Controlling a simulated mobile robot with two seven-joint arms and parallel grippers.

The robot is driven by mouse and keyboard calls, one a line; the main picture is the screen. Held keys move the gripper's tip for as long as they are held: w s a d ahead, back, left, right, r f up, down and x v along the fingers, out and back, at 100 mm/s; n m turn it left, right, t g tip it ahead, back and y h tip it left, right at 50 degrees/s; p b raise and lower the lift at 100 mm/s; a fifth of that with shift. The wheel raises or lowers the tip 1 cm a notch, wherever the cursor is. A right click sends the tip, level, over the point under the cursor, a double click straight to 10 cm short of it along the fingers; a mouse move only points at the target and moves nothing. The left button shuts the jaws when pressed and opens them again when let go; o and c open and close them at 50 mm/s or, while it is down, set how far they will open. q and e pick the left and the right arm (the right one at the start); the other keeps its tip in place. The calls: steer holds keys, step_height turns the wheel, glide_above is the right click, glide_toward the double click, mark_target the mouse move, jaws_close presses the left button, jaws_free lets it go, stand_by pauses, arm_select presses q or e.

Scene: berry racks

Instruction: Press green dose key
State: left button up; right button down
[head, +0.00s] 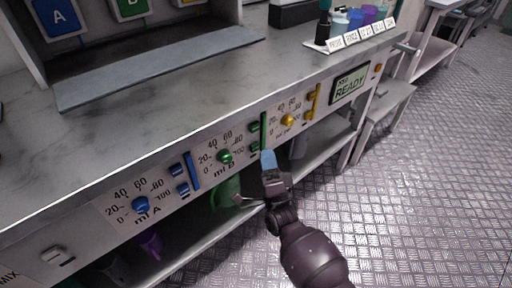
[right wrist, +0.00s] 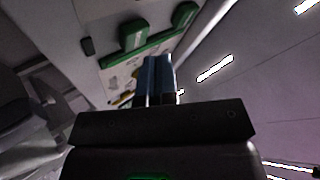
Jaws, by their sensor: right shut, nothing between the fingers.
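The front panel has a green section marked "ml B" with a green knob (head: 224,156), an upper green key (head: 254,127), a lower green key (head: 253,147) and an upright green bar (head: 264,130). My right gripper (head: 267,157) is shut and empty, its blue fingertips close to the lower end of the green bar. I cannot tell whether they touch the panel. In the right wrist view the shut blue fingers (right wrist: 158,80) point toward the panel, with two green keys (right wrist: 132,35) beyond them. My left gripper is not in view.
Blue keys (head: 179,179) and a blue knob (head: 140,204) are left on the panel; yellow keys (head: 311,105) and a display (head: 350,86) reading "READY" are right. A green container (head: 226,191) stands on the shelf below. The floor (head: 420,190) at right is clear.

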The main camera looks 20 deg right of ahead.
steer(key=shift+w, duration=0.15)
steer(key=shift+w+a, duration=0.15)
steer(key=shift+w, duration=0.1)
steer(key=shift+w+a+b, duration=0.15)
steer(key=shift+w+b, duration=0.15)
steer(key=shift+w, duration=0.1)
stand_by(1.0)
steer(key=shift+s, duration=0.15)
stand_by(0.3)
steer(key=shift+s+d, duration=0.3)
steer(key=shift+s, duration=0.4)
